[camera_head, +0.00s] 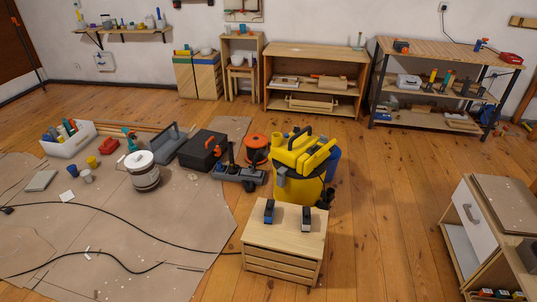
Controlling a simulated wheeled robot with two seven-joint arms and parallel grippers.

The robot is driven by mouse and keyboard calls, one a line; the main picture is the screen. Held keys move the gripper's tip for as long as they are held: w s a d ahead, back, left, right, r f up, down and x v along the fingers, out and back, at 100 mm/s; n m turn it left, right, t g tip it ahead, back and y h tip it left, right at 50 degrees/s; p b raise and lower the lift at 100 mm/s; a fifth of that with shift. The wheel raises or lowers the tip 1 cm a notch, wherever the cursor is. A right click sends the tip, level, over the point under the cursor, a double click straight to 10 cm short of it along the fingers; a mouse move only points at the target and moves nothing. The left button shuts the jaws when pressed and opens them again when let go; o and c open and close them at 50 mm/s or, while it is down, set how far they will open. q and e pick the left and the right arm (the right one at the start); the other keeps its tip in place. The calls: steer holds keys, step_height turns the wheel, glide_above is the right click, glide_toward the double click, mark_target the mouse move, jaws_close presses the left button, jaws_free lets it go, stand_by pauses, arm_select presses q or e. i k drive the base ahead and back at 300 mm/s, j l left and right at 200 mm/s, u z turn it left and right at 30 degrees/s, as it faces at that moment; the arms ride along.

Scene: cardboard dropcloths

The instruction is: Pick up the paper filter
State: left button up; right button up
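I cannot say for certain which thing is the paper filter. A white-topped cylinder with dark bands (143,171) stands upright on the brown dropcloth and may be a bucket or a filter. A small flat white piece (68,196) lies on the dropcloth to its left. A yellow vacuum (299,185) stands right of the middle, with a dark hose or handle on top. Neither of my grippers shows in the head view.
A slatted wooden crate (284,245) with two small dark tools on top stands in front of the vacuum. A black toolbox (202,149) and a white bin of bottles (69,140) stand behind. A black cable (110,215) crosses the dropcloth. Floor at right centre is clear.

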mark_target(314, 148)
steer(key=i+l+u, duration=0.4)
steer(key=l, duration=0.2)
steer(key=i+l+u, duration=0.2)
steer(key=l, duration=0.15)
steer(key=l+u, duration=0.25)
steer(key=i+l, duration=0.05)
steer(key=l, duration=0.05)
